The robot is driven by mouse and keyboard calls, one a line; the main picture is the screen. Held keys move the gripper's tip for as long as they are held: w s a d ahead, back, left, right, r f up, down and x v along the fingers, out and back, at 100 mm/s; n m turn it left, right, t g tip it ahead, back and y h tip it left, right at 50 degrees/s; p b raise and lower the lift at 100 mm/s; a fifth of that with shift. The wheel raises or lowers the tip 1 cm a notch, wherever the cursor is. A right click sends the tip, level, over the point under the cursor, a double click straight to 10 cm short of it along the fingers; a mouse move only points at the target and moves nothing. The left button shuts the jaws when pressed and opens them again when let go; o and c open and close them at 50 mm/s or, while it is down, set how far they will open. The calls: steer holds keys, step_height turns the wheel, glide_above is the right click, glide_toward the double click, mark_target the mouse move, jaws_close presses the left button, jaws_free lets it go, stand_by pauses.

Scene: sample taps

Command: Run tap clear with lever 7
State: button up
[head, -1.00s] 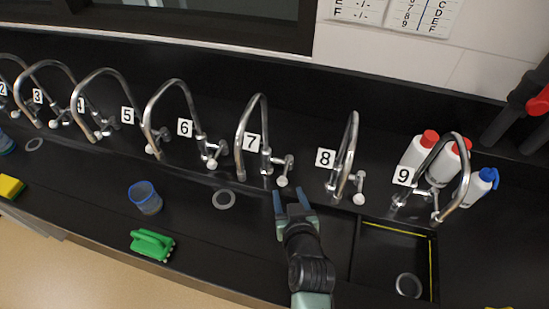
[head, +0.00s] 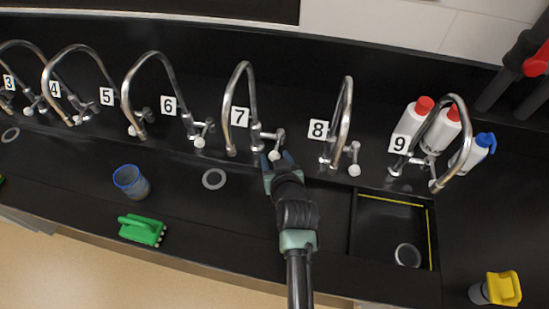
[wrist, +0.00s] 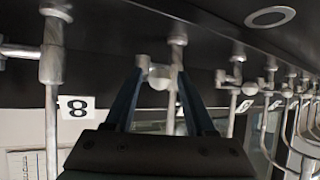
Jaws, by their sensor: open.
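Tap 7 (head: 240,85) is a tall metal gooseneck with its number 7 label (head: 240,117) beside it. Its lever (head: 274,155), with a pale round end, sticks out low on the right of the tap. My gripper (head: 277,158) is open, with its fingertips at this lever. In the wrist view, which looks upside down, my gripper (wrist: 160,77) has its two fingers on either side of a pale lever end (wrist: 160,80). I cannot tell whether they touch it. No water shows at the spout.
Tap 8 (head: 348,100) stands close on the right and tap 6 (head: 165,70) on the left. A round drain (head: 214,179), a blue-rimmed cup (head: 131,182) and a green brush (head: 142,230) are left of my arm. A sink basin (head: 355,235) lies right.

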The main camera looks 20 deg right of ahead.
steer(key=shift+w+d+f, duration=0.1)
steer(key=shift+w+f, duration=0.15)
steer(key=shift+w, duration=0.3)
steer(key=shift+d+b, duration=0.1)
steer(key=shift+b, duration=0.2)
steer(key=shift+s+d+f+b, duration=0.1)
steer(key=shift+s+d+b, duration=0.15)
steer(key=shift+d+b, duration=0.6)
steer(key=shift+s+d+r+b, duration=0.1)
steer(key=shift+s+d+b, duration=0.15)
steer(key=shift+d, duration=1.05)
steer(key=shift+s+d+f+b, duration=0.15)
steer(key=shift+d+b, duration=0.4)
steer(key=shift+d, duration=0.55)
steer(key=shift+a, duration=0.4)
stand_by(0.3)
steer(key=shift+r+p, duration=0.3)
steer(key=shift+p, duration=0.15)
steer(key=p+v, duration=0.4)
steer(key=v, duration=0.2)
steer(key=shift+s, duration=0.4)
steer(key=shift+a, duration=0.1)
